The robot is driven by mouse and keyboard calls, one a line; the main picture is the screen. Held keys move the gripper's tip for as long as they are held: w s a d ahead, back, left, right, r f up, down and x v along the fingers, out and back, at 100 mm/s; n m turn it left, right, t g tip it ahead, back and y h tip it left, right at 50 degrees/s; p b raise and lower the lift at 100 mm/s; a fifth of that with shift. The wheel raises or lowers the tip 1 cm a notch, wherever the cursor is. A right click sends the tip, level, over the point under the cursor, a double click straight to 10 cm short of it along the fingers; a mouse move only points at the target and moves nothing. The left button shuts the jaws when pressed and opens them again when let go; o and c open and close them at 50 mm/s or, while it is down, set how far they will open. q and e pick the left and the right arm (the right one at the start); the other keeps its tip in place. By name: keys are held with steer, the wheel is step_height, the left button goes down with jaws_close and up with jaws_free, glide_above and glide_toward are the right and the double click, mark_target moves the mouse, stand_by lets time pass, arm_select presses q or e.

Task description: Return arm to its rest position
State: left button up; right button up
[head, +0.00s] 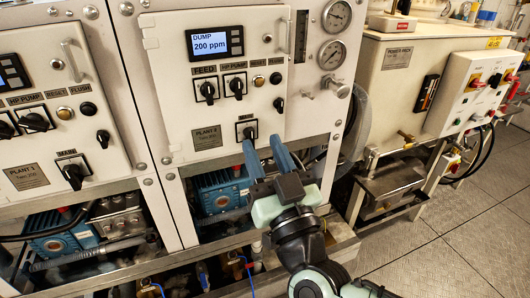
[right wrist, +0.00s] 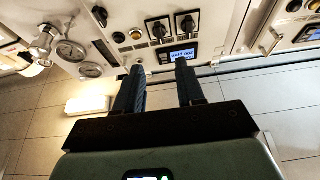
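My right arm reaches up from the bottom of the head view. Its gripper (head: 262,142) has two blue fingers, spread apart with nothing between them. The fingertips are in front of the lower edge of the PLANT 2 panel (head: 170,95), close to the MAIN switch (head: 247,131). I cannot tell whether they touch it. In the right wrist view the gripper (right wrist: 160,66) is also open, and the panel's knobs and lit display (right wrist: 180,52) show beyond the fingers. My left gripper is not in view.
The panel display (head: 214,42) reads DUMP 200 ppm. The PLANT 1 panel (head: 30,150) stands at left, with blue pumps (head: 220,192) below. The tiled floor (head: 440,240) at lower right is clear.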

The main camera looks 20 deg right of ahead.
stand_by(0.3)
